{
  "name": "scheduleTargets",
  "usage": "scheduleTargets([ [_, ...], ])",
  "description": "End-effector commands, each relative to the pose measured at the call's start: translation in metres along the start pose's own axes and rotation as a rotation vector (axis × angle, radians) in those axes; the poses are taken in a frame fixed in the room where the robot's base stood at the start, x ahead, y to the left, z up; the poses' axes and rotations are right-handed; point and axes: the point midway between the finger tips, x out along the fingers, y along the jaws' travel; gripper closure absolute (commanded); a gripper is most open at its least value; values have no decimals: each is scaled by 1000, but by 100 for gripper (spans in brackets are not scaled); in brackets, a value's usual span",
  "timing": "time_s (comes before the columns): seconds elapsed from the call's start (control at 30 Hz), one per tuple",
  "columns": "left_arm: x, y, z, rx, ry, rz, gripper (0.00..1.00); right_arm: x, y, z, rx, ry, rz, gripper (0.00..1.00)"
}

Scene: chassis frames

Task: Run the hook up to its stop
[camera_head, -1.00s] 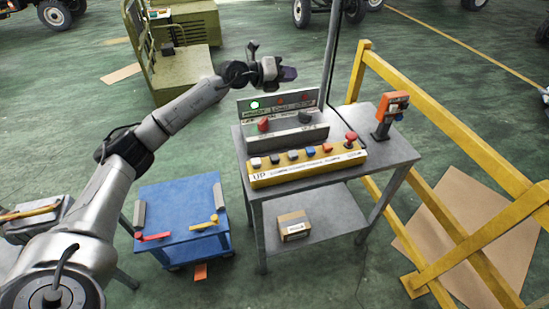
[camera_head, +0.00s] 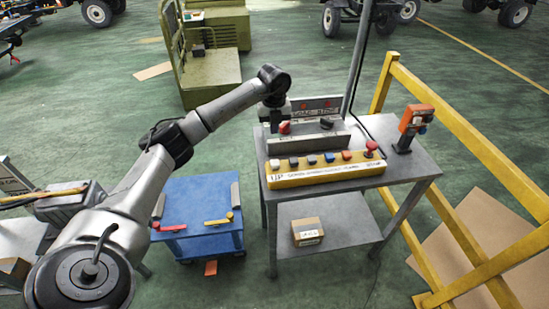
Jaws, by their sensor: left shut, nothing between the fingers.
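The yellow control box (camera_head: 325,173) lies on the grey table, with "UP" printed at its left end. It carries a row of several buttons, the leftmost a white one (camera_head: 274,164), and a red mushroom button (camera_head: 371,148) at the right. My left gripper (camera_head: 275,128) points down behind the left end of the yellow box, close to the red knob (camera_head: 284,127) on the grey switch box (camera_head: 310,139). It is shut and empty; whether it touches anything I cannot tell. No hook is visible. My right gripper is not in view.
A lamp panel (camera_head: 316,105) stands behind; my arm hides its left lamp. An orange device (camera_head: 415,119) stands at the table's right. A blue cart (camera_head: 198,197) is left of the grey table (camera_head: 411,162), and a yellow railing (camera_head: 446,135) is right. A cardboard box (camera_head: 307,231) sits on the lower shelf.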

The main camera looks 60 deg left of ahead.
Motion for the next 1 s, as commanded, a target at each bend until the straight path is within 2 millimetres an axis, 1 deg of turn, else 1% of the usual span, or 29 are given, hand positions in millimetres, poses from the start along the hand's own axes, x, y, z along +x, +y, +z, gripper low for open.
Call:
scheduleTargets([
  [0.13,0,0,0,-28,0,-2,100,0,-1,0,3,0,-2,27],
  [0.43,0,-1,0,-29,0,-4,100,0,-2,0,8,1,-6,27],
  [0.57,6,-1,0,-28,0,-3,100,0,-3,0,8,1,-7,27],
  [0.67,16,-1,0,-28,1,-3,100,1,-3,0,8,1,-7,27],
  [0.77,33,-1,-1,-27,2,-2,100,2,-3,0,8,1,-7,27],
  [1.0,79,-1,-1,-28,2,-2,100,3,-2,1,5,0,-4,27],
])
